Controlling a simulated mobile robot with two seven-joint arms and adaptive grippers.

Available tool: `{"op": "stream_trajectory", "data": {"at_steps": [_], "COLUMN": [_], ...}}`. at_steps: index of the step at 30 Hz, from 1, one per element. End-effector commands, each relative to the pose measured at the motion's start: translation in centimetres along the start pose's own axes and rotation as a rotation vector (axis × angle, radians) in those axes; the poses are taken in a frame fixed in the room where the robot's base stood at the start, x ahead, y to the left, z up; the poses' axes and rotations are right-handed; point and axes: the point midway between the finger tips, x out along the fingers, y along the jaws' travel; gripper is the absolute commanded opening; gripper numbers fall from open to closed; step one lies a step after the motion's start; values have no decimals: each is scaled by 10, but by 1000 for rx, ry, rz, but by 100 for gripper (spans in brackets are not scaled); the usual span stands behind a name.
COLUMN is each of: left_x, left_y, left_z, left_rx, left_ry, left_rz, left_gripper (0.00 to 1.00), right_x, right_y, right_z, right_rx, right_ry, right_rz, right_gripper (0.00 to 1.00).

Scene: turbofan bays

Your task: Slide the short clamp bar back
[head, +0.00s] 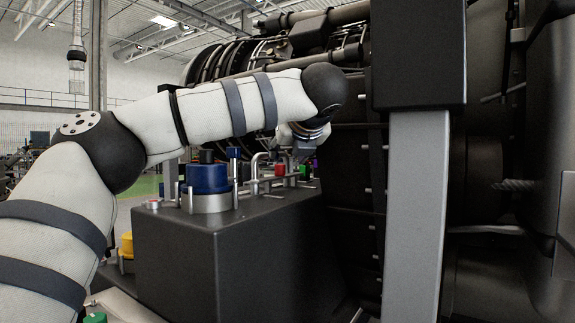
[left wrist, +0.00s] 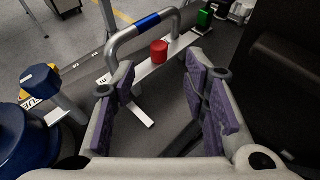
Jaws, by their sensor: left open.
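My left gripper (left wrist: 160,82) is open and empty in the left wrist view, with its purple-padded fingers spread. Between and beyond the fingers is a flat silver bar (left wrist: 178,52) with a red knob (left wrist: 159,52) standing by it. A bent silver tube handle with a blue band (left wrist: 147,23) arches beyond and to the left. I cannot tell for sure which metal piece is the short clamp bar. In the head view the left gripper (head: 305,146) is small and partly hidden by my wrist, above the fixtures near the red knob (head: 280,168). My right gripper is not in view.
A large blue knob (head: 207,178) stands on the dark box (head: 235,255). A green block (left wrist: 205,15) sits at the bar's far end, and a smaller blue knob (left wrist: 40,80) stands at left. The dark engine casing (head: 350,190) rises close on the right.

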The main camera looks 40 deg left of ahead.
Motion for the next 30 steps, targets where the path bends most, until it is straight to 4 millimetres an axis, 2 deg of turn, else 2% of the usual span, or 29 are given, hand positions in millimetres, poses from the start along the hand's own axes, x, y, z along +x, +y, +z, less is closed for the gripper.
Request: {"op": "stream_trajectory", "data": {"at_steps": [3,9,14,21,23,27,30], "left_x": [34,74,88,90,90,90,90], "left_y": [0,0,0,0,0,0,0], "left_z": [-2,-1,0,0,0,0,0], "left_rx": [1,3,2,4,4,4,4], "left_ry": [4,0,-2,-2,-2,-1,-1], "left_rz": [4,3,0,0,0,2,3], "left_gripper": [41,41,41,41,30,0,0], "right_x": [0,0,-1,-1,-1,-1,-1], "right_y": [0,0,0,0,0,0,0], "right_z": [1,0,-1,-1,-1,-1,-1], "right_rx": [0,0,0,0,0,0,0], "right_ry": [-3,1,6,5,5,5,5], "right_rz": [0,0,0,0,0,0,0], "right_gripper": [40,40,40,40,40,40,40]}}
